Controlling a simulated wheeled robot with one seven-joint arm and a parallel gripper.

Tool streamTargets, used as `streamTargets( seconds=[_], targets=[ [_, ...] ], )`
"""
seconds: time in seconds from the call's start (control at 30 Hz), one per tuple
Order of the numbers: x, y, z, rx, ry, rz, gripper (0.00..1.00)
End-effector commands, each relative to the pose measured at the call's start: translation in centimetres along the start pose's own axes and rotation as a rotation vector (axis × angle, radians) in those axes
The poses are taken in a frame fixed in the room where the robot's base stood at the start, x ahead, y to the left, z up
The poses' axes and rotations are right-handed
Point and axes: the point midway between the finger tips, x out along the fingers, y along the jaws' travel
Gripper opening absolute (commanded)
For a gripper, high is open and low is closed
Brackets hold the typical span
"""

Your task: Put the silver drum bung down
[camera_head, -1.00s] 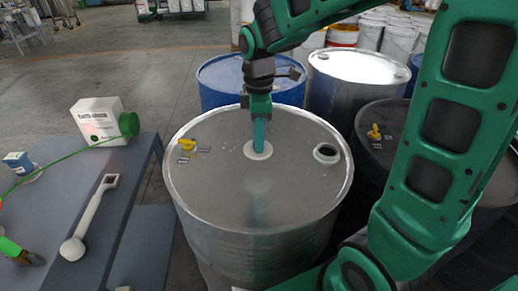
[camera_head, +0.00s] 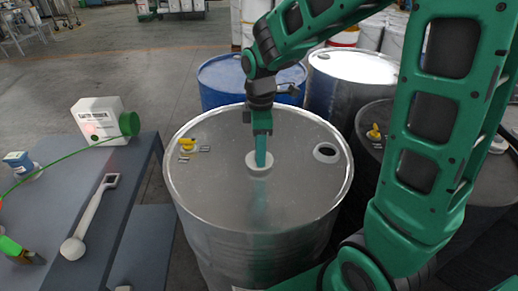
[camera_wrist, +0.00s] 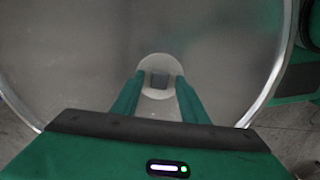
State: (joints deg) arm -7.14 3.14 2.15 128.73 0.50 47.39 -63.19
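The silver drum bung (camera_head: 251,164) is a pale round disc over the middle of the grey drum's lid (camera_head: 225,205). My gripper (camera_head: 261,162) points down at it, its fingers on opposite sides. In the wrist view the bung (camera_wrist: 159,92) shows a dark square centre, with the fingertips (camera_wrist: 160,78) at its left and right edges. The gripper appears shut on the bung. I cannot tell whether the bung touches the lid. An open round bung hole (camera_head: 326,153) with a pale rim is at the lid's right side.
A blue drum (camera_head: 222,80) and other drums stand behind and to the right. A grey table (camera_head: 125,180) on the left holds a white container (camera_head: 97,118) and a pale long-handled tool (camera_head: 92,215). The lid's front is clear.

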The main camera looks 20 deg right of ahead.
Motion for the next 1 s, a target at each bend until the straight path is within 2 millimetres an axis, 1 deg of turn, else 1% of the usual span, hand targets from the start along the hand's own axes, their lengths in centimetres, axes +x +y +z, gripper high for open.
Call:
streamTargets(
  seconds=[0.23,0.37,0.47,0.6,0.8,0.9,1.0],
  targets=[
    [-0.2,0.1,0.1,0.001,0.001,0.001,0.40],
    [-1.4,0.1,0.0,0.001,0.002,0.004,0.40],
    [-3.0,0.1,0.0,0.001,0.002,0.005,0.40],
    [-5.9,0.2,0.0,0.001,0.003,0.006,0.40],
    [-9.6,0.1,0.1,0.002,0.002,0.004,0.40],
    [-10.9,0.1,0.1,0.002,0.001,0.002,0.40],
    [-11.7,0.1,0.1,0.002,0.001,0.002,0.40]
  ],
)
